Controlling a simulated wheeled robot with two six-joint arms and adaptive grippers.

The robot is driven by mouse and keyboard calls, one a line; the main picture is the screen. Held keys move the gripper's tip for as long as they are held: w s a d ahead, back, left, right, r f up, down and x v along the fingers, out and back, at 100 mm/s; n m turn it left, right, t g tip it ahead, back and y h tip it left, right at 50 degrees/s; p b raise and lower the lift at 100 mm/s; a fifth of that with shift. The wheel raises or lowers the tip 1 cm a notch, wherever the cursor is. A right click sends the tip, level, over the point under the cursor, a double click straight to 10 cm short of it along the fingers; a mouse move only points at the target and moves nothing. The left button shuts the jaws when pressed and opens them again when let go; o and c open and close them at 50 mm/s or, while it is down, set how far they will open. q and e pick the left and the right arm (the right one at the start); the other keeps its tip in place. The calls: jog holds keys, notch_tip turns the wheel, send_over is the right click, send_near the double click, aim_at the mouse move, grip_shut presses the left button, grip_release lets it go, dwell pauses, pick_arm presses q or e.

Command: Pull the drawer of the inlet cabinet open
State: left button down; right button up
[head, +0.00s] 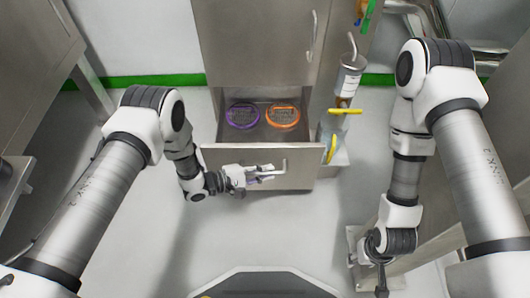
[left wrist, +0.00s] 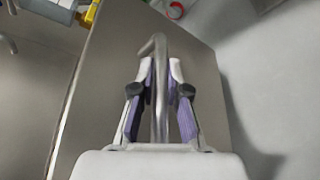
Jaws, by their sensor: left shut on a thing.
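The inlet cabinet (head: 250,45) is a grey metal cabinet at the back middle of the head view. Its drawer (head: 225,157) stands pulled out, and its inside shows. The drawer's bar handle (head: 284,164) is on the front panel; it also shows in the left wrist view (left wrist: 158,60). My left gripper (head: 268,174) is at the drawer front, its purple-padded fingers (left wrist: 160,88) on both sides of the handle and shut on it. My right gripper (head: 381,290) hangs low at the lower right, away from the drawer; its fingers are not clear.
A purple ring-shaped item (head: 242,116) and an orange one (head: 283,116) lie in the drawer. A labelled cylinder (head: 349,75) and a yellow-handled item (head: 345,111) stand right of the cabinet. The floor (head: 250,235) before the drawer is clear.

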pick_arm(q)
jog(key=shift+s+p, duration=0.95)
jog(key=shift+s, duration=1.65)
jog(key=c, duration=1.2)
grip_release()
jog(key=v, duration=1.2)
jog(key=shift+f, duration=0.1)
